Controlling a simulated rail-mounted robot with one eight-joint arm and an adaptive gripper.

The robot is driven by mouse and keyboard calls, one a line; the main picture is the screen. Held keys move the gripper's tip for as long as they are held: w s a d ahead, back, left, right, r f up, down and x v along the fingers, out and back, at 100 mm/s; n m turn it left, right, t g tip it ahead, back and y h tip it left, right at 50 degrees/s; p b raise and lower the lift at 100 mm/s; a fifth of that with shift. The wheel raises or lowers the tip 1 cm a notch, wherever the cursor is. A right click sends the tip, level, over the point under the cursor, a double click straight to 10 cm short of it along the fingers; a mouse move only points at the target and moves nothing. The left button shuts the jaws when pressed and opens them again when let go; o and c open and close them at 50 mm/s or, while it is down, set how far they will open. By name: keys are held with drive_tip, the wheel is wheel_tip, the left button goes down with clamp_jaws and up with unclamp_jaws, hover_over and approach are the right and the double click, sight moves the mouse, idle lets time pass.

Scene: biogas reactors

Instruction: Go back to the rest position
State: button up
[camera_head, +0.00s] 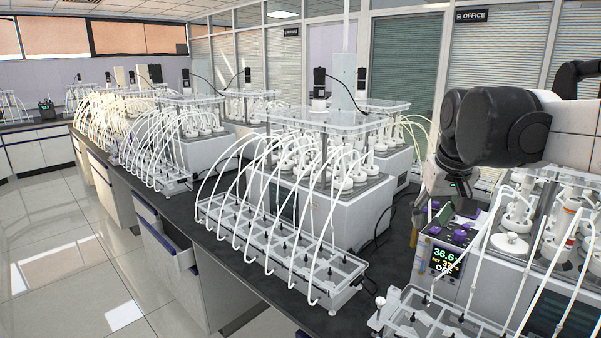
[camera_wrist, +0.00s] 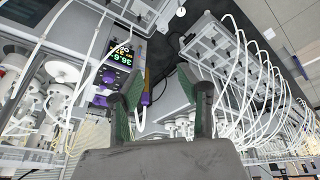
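My gripper (camera_wrist: 160,78) is open in the wrist view, its two dark fingers with green pads spread apart and nothing held between them. In the head view my gripper (camera_head: 446,208) hangs below the dark wrist at the right, just above or beside a control unit (camera_head: 447,250). The unit has purple knobs and a lit display that reads about 36.6 and OFF. The display also shows upside down in the wrist view (camera_wrist: 117,62), left of the fingers. I cannot tell whether the gripper touches the unit.
A reactor station (camera_head: 345,205) with white bottles stands at the centre, with a tubed rack (camera_head: 285,245) in front. Another reactor (camera_head: 545,225) stands at the right, close to my arm, with a rack (camera_head: 440,318) before it. A drawer (camera_head: 168,245) stands open. The floor at left is clear.

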drive_tip(key=s+a+f+t+b, duration=0.1)
drive_tip(key=s+a+f+b, duration=0.1)
drive_tip(key=s+f, duration=0.6)
drive_tip(key=s+a+f+t+b, duration=0.1)
drive_tip(key=s+a+f, duration=0.3)
drive_tip(key=s+f, duration=0.5)
drive_tip(key=s+t, duration=0.1)
drive_tip(key=s, duration=0.2)
drive_tip(key=shift+a+y+b, duration=0.3)
drive_tip(key=shift+b, duration=0.1)
